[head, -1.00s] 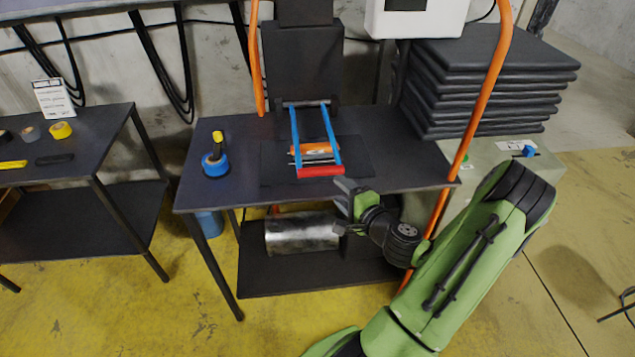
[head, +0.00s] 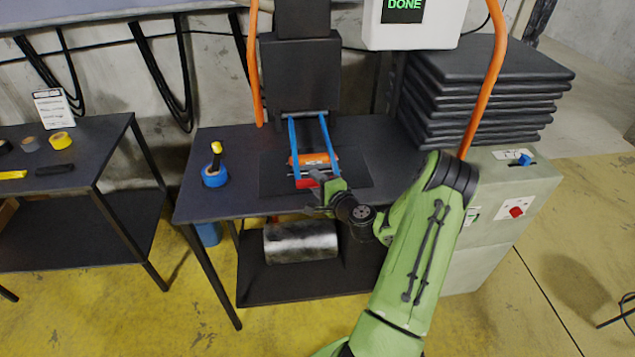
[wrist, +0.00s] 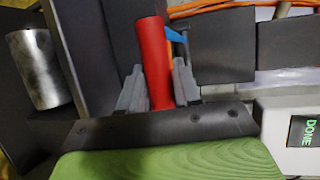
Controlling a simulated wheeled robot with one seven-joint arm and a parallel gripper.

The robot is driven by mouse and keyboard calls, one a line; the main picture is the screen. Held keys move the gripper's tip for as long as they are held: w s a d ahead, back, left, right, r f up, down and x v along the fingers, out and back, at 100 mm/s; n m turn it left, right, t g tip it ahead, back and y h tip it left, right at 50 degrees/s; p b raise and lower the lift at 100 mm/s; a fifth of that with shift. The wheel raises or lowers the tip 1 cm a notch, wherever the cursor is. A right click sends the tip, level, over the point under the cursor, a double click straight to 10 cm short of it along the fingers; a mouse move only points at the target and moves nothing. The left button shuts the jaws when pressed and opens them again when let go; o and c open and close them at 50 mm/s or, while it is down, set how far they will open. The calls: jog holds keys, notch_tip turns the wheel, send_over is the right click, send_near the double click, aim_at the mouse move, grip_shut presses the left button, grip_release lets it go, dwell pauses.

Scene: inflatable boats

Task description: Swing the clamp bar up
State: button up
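The clamp bar is a blue two-armed frame (head: 330,140) with a red crossbar handle (head: 305,183) at its near end. It lies low over an orange roll on the dark table, hinged at the back. My gripper (head: 316,190) is at the red handle, from the near right. In the wrist view the red handle (wrist: 153,60) lies between the two grey fingers of my gripper (wrist: 158,85), one on each side. The fingers look spread, and I cannot tell whether they touch the handle. The handle's near end is partly hidden in the head view.
A white box with a screen reading DONE (head: 404,10) hangs above the table (head: 235,150). Dark stacked mats (head: 490,90) and a cabinet with a red knob (head: 515,209) are at the right.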

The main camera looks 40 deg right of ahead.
grip_shut()
